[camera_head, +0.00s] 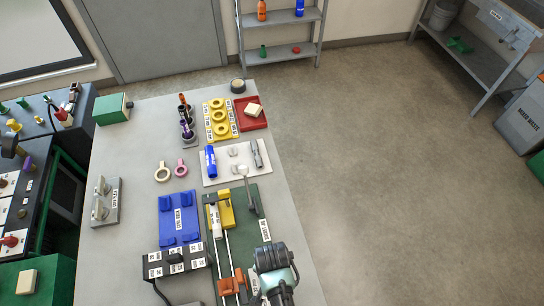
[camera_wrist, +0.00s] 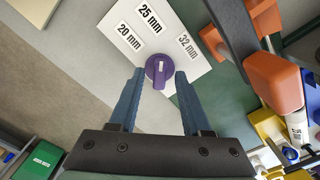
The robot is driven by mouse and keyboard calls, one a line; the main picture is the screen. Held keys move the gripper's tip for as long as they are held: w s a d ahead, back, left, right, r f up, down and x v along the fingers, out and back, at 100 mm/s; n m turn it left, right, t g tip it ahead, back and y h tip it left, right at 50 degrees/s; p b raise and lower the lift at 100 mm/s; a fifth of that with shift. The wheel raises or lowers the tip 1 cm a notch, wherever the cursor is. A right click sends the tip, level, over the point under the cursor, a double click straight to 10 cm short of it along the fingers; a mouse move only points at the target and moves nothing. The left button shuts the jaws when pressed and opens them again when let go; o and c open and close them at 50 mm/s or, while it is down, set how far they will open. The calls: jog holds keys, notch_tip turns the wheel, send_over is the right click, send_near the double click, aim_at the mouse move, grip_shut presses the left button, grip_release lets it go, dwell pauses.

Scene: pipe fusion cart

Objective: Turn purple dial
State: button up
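The purple dial (camera_wrist: 159,72) sits on a white plate (camera_wrist: 186,62) marked 20 mm, 25 mm and 32 mm in the wrist view. A pale mark on the dial points roughly toward the top of the picture, near the 25 mm side. My gripper (camera_wrist: 160,76) is open, with one blue finger on each side of the dial. I cannot tell whether the fingers touch it. In the head view my arm covers the lower right of the table, and the dial cannot be seen there.
An orange clamp (camera_wrist: 278,85) of the pipe machine stands close to the right of the dial. In the head view, a blue tray (camera_head: 180,217) and a yellow block (camera_head: 226,210) lie beyond my arm. The table's left front (camera_head: 110,265) is clear.

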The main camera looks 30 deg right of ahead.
dwell(0.3)
notch_tip(320, 180, up, 13)
jog(key=b, duration=0.1)
dwell(0.4)
dwell(0.5)
